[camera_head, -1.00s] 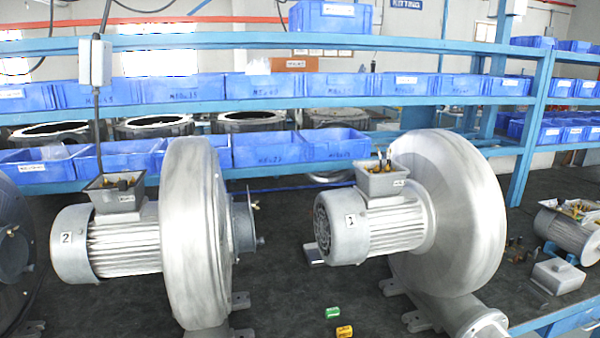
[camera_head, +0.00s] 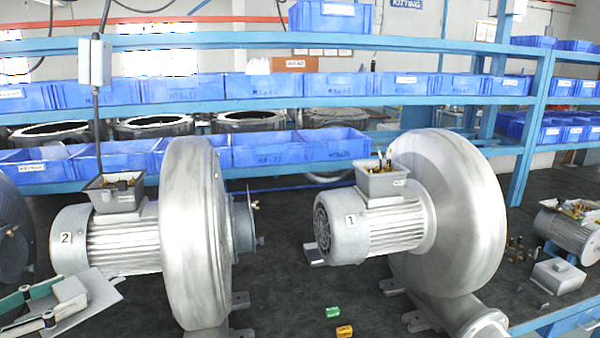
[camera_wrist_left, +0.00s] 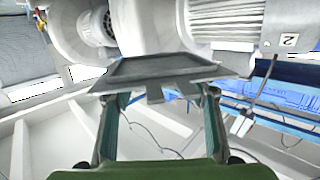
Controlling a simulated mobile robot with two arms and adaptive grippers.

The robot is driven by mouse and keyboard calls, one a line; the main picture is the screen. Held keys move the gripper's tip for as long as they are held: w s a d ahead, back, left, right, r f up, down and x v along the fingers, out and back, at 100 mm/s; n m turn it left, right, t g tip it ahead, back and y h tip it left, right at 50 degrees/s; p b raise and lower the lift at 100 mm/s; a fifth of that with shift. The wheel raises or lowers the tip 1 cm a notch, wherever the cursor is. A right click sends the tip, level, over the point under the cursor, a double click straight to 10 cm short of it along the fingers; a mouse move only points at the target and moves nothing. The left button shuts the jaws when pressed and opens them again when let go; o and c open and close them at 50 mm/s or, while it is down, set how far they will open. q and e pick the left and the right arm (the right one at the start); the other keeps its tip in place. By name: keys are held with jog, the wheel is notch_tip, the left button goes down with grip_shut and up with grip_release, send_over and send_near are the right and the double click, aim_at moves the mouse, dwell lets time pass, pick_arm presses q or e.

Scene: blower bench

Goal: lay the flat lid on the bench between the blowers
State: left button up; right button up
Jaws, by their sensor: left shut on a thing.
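My left gripper (camera_head: 58,302) comes in at the lower left of the head view. It is shut on the flat lid (camera_head: 98,300), a thin grey plate held tilted in front of the motor of blower 2 (camera_head: 195,235). In the left wrist view the lid (camera_wrist_left: 165,70) spans across the two fingers (camera_wrist_left: 158,98). Blower 1 (camera_head: 450,215) stands to the right. The dark bench (camera_head: 280,285) between the blowers is bare at its middle. My right gripper is not in view.
A green block (camera_head: 332,312) and a yellow block (camera_head: 344,331) lie on the bench near the front, between the blowers. A grey box-shaped cover (camera_head: 558,276) lies at the right. Blue bins (camera_head: 265,150) line the rack behind. Both blowers have open terminal boxes on top.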

pick_arm(q)
jog(key=s+d+f+m+g+h, duration=0.7)
jog(key=s+d+f, duration=0.1)
jog(key=d, duration=0.2)
jog(key=d+f+n+t+y, duration=0.1)
jog(key=d+f+t, duration=0.1)
jog(key=d, duration=1.1)
jog(key=shift+f+n+y, duration=0.3)
jog(key=shift+f+n, duration=0.05)
jog(key=shift+n, duration=0.05)
jog(key=shift+s, duration=0.1)
